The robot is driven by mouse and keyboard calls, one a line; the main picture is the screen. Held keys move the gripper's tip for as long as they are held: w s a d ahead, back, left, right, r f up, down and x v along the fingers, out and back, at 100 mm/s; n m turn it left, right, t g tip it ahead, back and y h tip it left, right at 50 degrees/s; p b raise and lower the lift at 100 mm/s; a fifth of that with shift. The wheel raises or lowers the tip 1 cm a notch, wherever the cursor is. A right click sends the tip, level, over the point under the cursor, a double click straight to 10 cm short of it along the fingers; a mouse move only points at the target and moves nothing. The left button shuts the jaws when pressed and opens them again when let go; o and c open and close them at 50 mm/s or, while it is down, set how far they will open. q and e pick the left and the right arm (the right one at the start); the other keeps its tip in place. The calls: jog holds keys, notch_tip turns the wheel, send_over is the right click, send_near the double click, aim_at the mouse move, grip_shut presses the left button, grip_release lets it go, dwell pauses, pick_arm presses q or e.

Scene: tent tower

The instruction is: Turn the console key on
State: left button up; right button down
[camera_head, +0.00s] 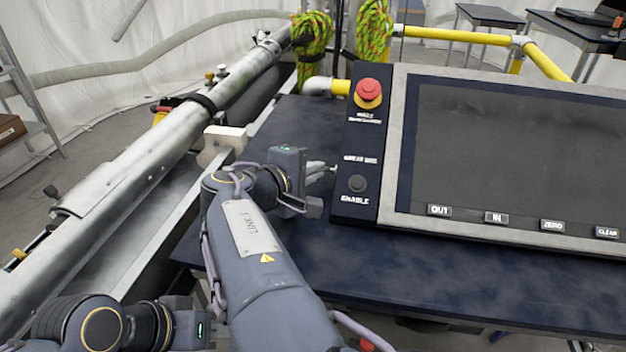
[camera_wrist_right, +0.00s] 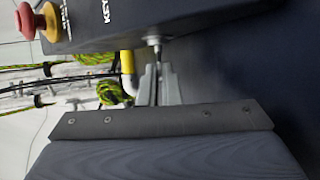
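The console (camera_head: 364,150) has a dark side panel with a red emergency button (camera_head: 368,92) and an "ENABLE" button (camera_head: 357,183). The metal key (camera_wrist_right: 155,46) sticks out of the console's side in the right wrist view, near the "KEY" lettering; in the head view it is hidden by my gripper. My right gripper (camera_head: 322,168) is at the console's left side. Its fingers (camera_wrist_right: 158,80) are nearly together around the key's outer end. Which way the key is turned cannot be told. My left gripper (camera_head: 205,328) is low at the bottom left, its fingers not clear.
A dark table (camera_head: 440,275) carries the console and is clear in front of it. A large metal tube (camera_head: 150,150) runs along the left. Yellow railings (camera_head: 460,36) and coiled green ropes (camera_head: 312,35) stand behind.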

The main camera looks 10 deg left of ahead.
pick_arm(q)
jog(key=shift+f, duration=0.1)
dwell(0.3)
pick_arm(e)
jog(key=c, duration=1.6)
grip_release()
